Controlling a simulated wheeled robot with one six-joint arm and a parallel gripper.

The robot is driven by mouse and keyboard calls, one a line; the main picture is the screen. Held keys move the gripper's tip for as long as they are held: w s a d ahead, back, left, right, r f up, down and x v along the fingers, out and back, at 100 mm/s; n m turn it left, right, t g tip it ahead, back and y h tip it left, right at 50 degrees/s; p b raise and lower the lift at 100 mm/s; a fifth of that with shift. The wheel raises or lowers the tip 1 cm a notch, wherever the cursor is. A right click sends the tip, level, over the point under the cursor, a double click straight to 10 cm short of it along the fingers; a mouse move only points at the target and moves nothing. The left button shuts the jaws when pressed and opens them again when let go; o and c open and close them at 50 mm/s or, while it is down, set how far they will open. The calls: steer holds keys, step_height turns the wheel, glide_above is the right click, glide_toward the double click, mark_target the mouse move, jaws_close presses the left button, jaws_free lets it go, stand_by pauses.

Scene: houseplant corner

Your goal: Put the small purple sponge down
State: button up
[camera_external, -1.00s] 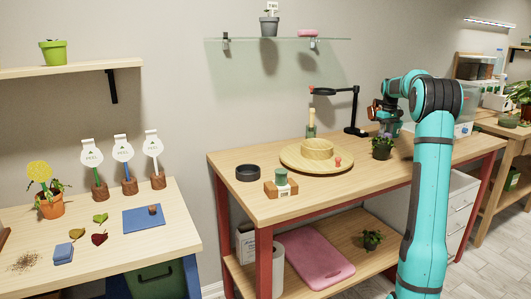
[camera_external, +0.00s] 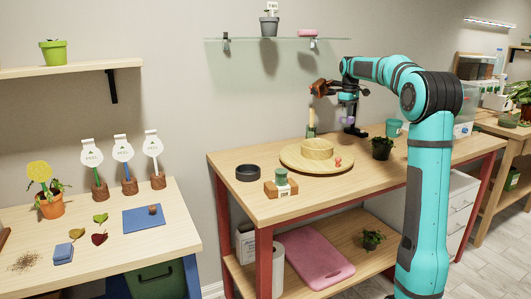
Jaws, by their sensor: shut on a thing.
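My gripper (camera_external: 348,113) is over the back right part of the middle workbench, pointing down. The sponge hangs in the air above the bench top, to the right of a round wooden tray (camera_external: 290,159). The jaws are small in this view, and the exact hold on the sponge is hard to make out.
The tray bears a wooden ring-like piece (camera_external: 318,148) and a small pink thing (camera_external: 338,161). A dark potted plant (camera_external: 381,149) and a teal cup (camera_external: 394,128) stand right of it. The bench's front right is clear.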

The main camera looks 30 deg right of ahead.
steer(key=w+a+r+n, duration=0.2)
steer(key=w+a+n, duration=0.1)
steer(key=a, duration=0.8)
steer(key=n, duration=1)
glide_above(236, 161)
step_height(236, 161, down, 5)
steer(key=shift+s+d+f, duration=0.1)
steer(key=shift+f, duration=4.65)
steer(key=shift+f, duration=0.15)
steer(key=o, duration=0.8)
steer(key=shift+o, duration=0.8)
